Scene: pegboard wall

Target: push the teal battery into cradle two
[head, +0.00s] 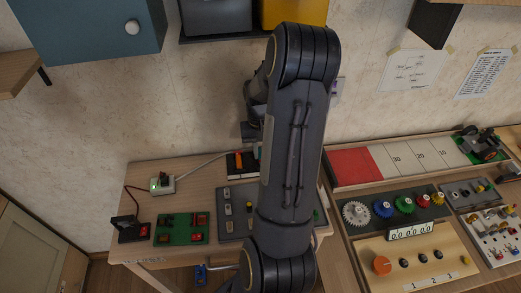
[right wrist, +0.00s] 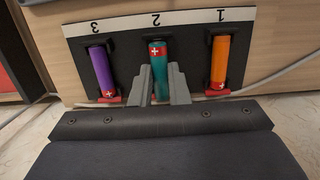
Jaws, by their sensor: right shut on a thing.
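In the right wrist view the teal battery (right wrist: 159,79) lies lengthwise at cradle two, under the upside-down "2". Its red end with a plus mark is at the top of that picture. My right gripper (right wrist: 160,71) is shut on it, one grey finger on each side. The fingers hide the lower part of cradle two, so I cannot tell how deep the battery sits. In the head view my right arm hides much of the black cradle block (head: 233,165); a little teal shows beside it. My left gripper is not in view.
A purple battery (right wrist: 102,71) lies in cradle three and an orange battery (right wrist: 219,60) in cradle one, close on both sides. A pale cable (right wrist: 285,72) runs by the block. A grey switch panel (head: 237,194) and a green board (head: 181,228) lie nearby on the table.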

